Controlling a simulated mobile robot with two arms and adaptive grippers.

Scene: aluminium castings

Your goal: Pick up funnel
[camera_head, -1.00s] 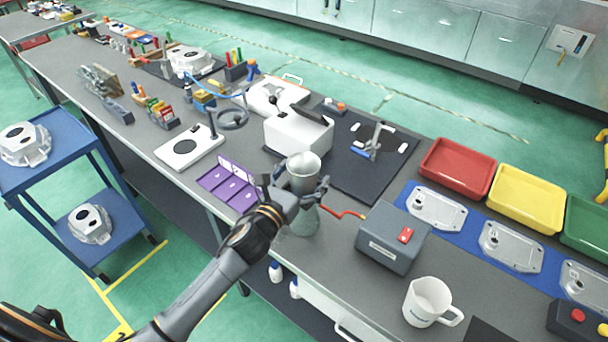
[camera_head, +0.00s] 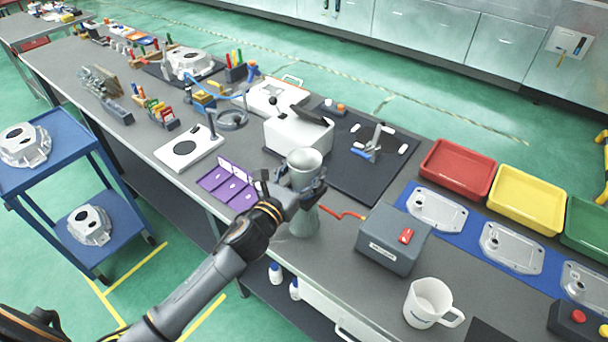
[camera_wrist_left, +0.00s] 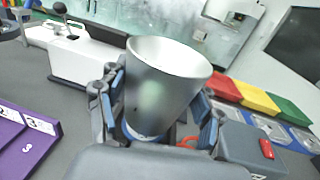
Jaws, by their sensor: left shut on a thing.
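The funnel (camera_head: 304,165) is a silvery metal cup-like piece with a wide open mouth facing up. It stands upright over a greenish-grey conical base (camera_head: 303,222) on the bench. My left gripper (camera_head: 296,186) is shut on the funnel, with a finger on each side of its wall. In the left wrist view the funnel (camera_wrist_left: 162,85) fills the middle between the two fingers (camera_wrist_left: 160,115). Its lower end is hidden by my gripper, so I cannot tell whether it touches the base. My right gripper is out of view.
Purple numbered cards (camera_head: 228,184) lie left of the funnel. A white machine (camera_head: 298,135) stands behind it. A grey box with a red switch (camera_head: 393,238) and a white jug (camera_head: 431,302) are to the right. Red (camera_head: 457,167) and yellow (camera_head: 526,198) trays lie farther right.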

